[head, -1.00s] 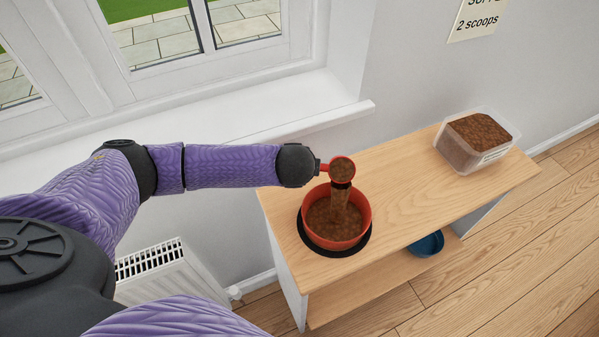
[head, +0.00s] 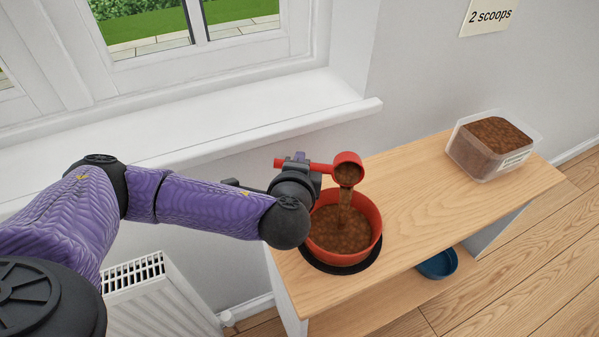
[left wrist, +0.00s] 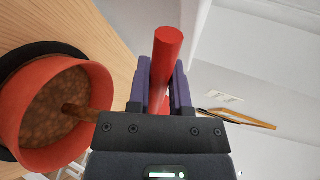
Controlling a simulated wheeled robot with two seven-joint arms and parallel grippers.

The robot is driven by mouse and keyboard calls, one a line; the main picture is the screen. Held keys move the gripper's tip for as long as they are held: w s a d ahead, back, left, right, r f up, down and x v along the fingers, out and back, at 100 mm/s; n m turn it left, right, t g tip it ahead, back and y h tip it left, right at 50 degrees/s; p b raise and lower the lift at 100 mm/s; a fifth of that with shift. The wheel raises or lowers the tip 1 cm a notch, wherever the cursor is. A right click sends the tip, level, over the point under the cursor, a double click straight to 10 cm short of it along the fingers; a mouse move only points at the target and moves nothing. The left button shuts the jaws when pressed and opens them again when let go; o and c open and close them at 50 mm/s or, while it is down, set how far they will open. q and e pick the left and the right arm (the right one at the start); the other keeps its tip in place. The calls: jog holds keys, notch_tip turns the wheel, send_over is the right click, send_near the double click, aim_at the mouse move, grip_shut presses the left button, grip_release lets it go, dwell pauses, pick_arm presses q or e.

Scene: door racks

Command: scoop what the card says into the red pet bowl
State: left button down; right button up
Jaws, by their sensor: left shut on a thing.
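The red pet bowl (head: 343,255) stands on a black round mat (head: 325,265) on the wooden shelf unit, with brown kibble in it. My left gripper (head: 300,164) is shut on the handle of a red scoop (head: 348,160). The scoop is tilted above the bowl, and a stream of kibble falls from it into the bowl. In the left wrist view the red handle (left wrist: 165,62) sits between the fingers, with the bowl (left wrist: 85,120) at the left. The card (head: 487,17) on the wall reads "2 scoops"; its upper part is cut off. My right gripper is out of view.
A clear tub of kibble (head: 478,165) stands at the shelf top's far right end. A blue bowl (head: 438,263) sits on the lower shelf. The window sill (head: 250,118) and radiator (head: 155,300) are near my left arm. The shelf top between bowl and tub is clear.

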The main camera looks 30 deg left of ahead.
pick_arm(q)
jog(key=shift+f+t+b, duration=0.2)
jog(key=shift+t+b, duration=0.2)
jog(key=shift+b, duration=0.25)
jog(key=m+t+b, duration=0.1)
jog(key=t+b, duration=0.3)
jog(key=b, duration=0.1)
jog(key=s+r+m+t+b, duration=0.1)
jog(key=t+b, duration=0.3)
jog(key=b, duration=0.1)
jog(key=s+d+m+t+b, duration=0.1)
jog(key=t+b, duration=0.3)
jog(key=b, duration=0.1)
jog(key=shift+r+m, duration=0.2)
jog(key=shift+m, duration=0.2)
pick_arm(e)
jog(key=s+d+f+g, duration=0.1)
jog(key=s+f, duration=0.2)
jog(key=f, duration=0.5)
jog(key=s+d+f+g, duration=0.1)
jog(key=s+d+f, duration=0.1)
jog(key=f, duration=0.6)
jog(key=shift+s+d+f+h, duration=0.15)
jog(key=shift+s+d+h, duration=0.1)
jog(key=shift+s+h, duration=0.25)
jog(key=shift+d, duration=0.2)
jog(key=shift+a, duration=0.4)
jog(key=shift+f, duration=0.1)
